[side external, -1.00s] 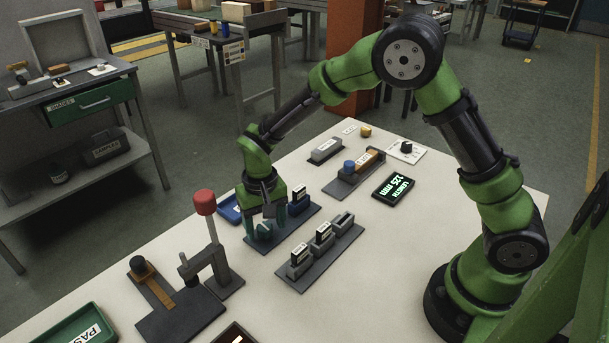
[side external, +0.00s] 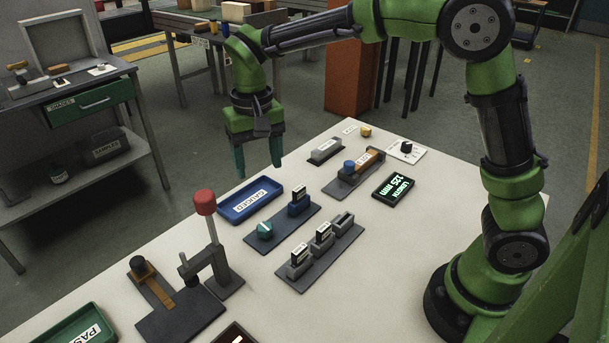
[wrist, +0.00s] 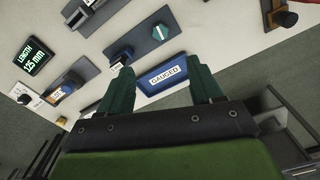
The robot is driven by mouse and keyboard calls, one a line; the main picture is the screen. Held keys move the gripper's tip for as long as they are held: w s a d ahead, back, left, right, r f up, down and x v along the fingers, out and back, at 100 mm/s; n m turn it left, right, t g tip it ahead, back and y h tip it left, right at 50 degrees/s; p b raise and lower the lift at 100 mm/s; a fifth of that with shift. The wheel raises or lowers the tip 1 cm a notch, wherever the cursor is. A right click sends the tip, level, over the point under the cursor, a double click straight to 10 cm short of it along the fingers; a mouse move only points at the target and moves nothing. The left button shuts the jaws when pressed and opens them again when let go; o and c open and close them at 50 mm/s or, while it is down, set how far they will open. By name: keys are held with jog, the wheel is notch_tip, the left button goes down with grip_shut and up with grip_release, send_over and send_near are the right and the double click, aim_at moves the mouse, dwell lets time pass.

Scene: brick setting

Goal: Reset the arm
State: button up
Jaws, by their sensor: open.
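My gripper (side external: 258,168) is raised in the air above the far left edge of the white table (side external: 215,268) in the side view. Its two teal fingers point down, apart and with nothing between them. In the wrist view my gripper (wrist: 158,88) is also open and empty. Below and beyond the fingers lies the blue tray labelled GAUGED (side external: 250,199), which also shows in the wrist view (wrist: 150,86).
A grey plate with a teal knob (side external: 265,230) and a dark labelled block (side external: 299,201) lies near the tray. A red-topped lever press (side external: 205,203) stands left of it. A display (side external: 394,189) reads LENGTH 125 mm. The air around the gripper is clear.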

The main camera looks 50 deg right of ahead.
dwell(0.3)
jog(key=s+d+r+t+y, duration=0.1)
jog(key=s+d+r+t, duration=0.1)
jog(key=s, duration=0.7)
jog(key=s+d+r+t+y, duration=0.1)
jog(key=s+d+r+t, duration=0.2)
jog(key=s, duration=0.6)
jog(key=d+t, duration=0.2)
jog(key=d, duration=0.1)
jog(key=shift+s+d+r, duration=0.15)
jog(key=shift+s+r, duration=0.05)
jog(key=shift+s, duration=0.1)
